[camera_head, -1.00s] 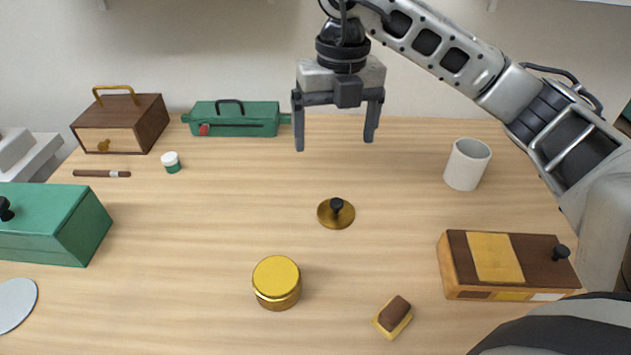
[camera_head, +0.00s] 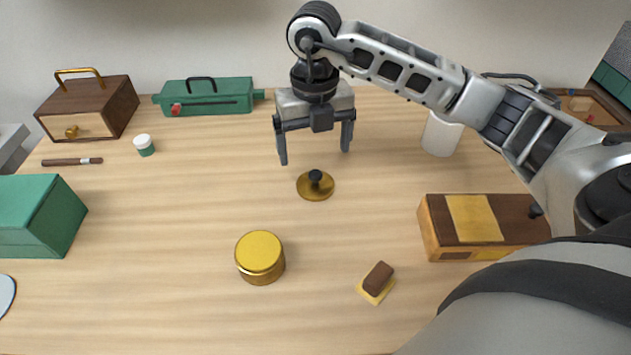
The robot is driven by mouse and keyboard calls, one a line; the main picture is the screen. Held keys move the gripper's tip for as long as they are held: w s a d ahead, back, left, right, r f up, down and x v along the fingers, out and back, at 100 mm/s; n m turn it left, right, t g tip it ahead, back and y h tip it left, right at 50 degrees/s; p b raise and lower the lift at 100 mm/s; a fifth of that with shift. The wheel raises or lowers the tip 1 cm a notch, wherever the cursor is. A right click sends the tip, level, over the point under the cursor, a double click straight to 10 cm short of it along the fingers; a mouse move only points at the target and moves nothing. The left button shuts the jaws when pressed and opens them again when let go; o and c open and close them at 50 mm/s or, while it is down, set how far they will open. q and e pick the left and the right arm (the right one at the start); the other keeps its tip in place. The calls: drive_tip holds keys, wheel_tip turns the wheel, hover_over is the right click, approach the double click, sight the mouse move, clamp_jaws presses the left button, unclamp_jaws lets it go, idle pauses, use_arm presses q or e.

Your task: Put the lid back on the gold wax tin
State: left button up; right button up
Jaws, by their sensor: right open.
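The gold wax tin (camera_head: 260,259) is a short round tin with a plain yellow top, standing on the table at the lower middle. The lid (camera_head: 316,191) is a flat gold disc with a black knob, lying knob up on the table behind the tin and a little to its right. My right gripper (camera_head: 315,155) is open and empty, pointing down with its two fingers apart. In the picture its fingertips are just above the lid's knob, apart from it. My left gripper is not in view.
A brown block on a yellow pad (camera_head: 376,283) lies right of the tin. A wooden box (camera_head: 480,225) and white cup (camera_head: 440,136) stand at right. A green box (camera_head: 40,215), jar (camera_head: 144,145) and wooden case (camera_head: 90,105) stand left. The table around tin and lid is clear.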

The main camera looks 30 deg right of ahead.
sight(316, 173)
drive_tip(key=shift+f, duration=0.4)
drive_tip(key=f, duration=0.1)
drive_tip(key=s+f, duration=0.1)
drive_tip(key=f+p, duration=0.1)
drive_tip(key=f, duration=0.1)
drive_tip(key=shift+s+a, duration=0.15)
drive_tip(key=shift+a, duration=0.15)
drive_tip(key=shift+f, duration=0.6)
drive_tip(key=c, duration=1.1)
